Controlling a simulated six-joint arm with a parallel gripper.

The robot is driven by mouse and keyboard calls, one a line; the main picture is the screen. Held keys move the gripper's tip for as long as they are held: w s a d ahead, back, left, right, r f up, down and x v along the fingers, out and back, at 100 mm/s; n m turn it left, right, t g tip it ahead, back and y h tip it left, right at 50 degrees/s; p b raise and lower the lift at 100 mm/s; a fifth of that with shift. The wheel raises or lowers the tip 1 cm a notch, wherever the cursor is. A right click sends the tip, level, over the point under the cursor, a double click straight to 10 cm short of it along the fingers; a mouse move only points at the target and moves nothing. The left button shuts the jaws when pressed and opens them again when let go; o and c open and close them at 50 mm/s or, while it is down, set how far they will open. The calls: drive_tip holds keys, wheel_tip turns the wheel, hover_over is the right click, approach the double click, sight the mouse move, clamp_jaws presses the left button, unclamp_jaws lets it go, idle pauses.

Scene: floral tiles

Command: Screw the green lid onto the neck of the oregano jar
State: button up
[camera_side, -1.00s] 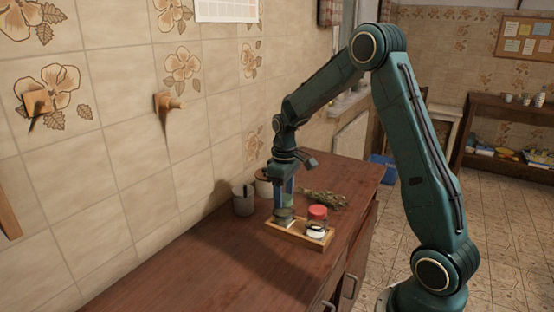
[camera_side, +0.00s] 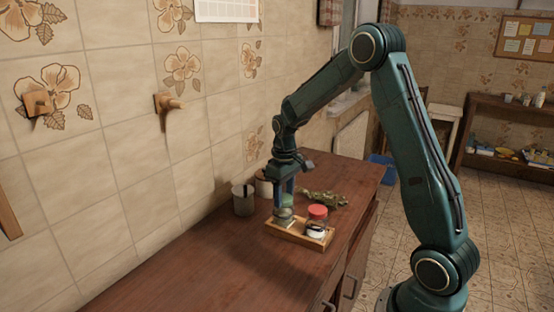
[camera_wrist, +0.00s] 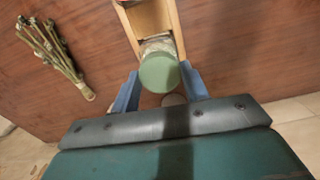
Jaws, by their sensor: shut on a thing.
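The green lid (camera_wrist: 160,73) sits between the two blue fingers of my gripper (camera_wrist: 160,88) in the wrist view, and my gripper is shut on it. The oregano jar (camera_wrist: 158,45) shows just past the lid, mostly covered by it. In the side view my gripper (camera_side: 286,206) points down over the oregano jar (camera_side: 284,221), which stands upright at the left end of a wooden tray (camera_side: 297,240). The lid is at the jar's top. I cannot tell how far it sits on the neck.
A red-lidded jar (camera_side: 317,220) stands in the tray's right part, close to my gripper. A grey pot (camera_side: 243,201) and a second pot (camera_side: 264,187) stand by the wall. A herb bunch (camera_side: 326,199) lies behind the tray. The counter's front left (camera_side: 190,275) is clear.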

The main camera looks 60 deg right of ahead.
drive_tip(key=shift+m, duration=1.7)
drive_tip(key=shift+m, duration=2.5)
drive_tip(key=m, duration=0.3)
drive_tip(key=shift+m, duration=1.1)
